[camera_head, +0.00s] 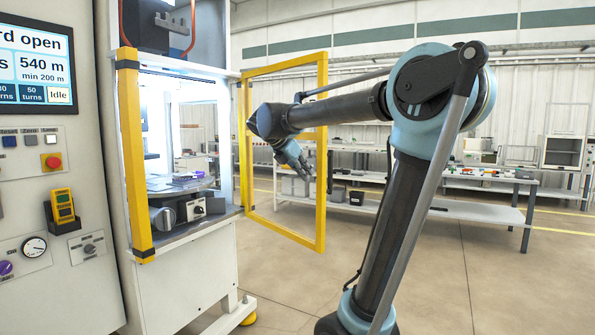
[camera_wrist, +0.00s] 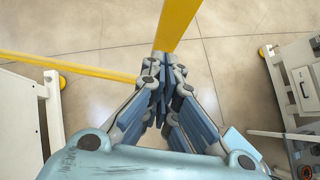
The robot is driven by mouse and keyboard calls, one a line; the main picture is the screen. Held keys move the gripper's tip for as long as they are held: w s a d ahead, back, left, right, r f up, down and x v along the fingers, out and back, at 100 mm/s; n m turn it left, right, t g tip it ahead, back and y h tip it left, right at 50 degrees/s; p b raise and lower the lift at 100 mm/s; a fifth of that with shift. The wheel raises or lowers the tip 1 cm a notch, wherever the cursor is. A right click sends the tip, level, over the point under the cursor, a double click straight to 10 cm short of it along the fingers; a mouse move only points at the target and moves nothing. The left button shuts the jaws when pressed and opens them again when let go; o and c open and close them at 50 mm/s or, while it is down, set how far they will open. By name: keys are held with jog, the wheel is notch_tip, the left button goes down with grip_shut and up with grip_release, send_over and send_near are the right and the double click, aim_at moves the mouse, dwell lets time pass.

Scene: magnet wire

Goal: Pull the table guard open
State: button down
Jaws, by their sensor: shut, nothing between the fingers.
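The table guard is a yellow frame (camera_head: 321,200) standing swung out from the right side of the lit machine bay, which is open at the front. A second yellow upright (camera_head: 131,155) stands at the bay's left edge. My gripper (camera_head: 306,172) appears inside the frame's outline, near its right upright, and my arm crosses in front of that upright. In the wrist view my gripper (camera_wrist: 165,72) is shut and empty. A yellow bar (camera_wrist: 177,22) runs up from just beyond the fingertips; whether they touch it cannot be told. Another yellow bar (camera_wrist: 70,66) lies to the left.
The machine's control panel (camera_head: 45,190) is at the left, with a screen (camera_head: 35,65) showing text ending "rd open". A grey box device (camera_head: 192,208) sits inside the bay. Workbenches (camera_head: 470,200) stand behind at the right. The floor (camera_head: 460,280) is clear.

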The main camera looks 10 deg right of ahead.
jog(key=shift+w+d, duration=0.7)
jog(key=shift+d, duration=0.35)
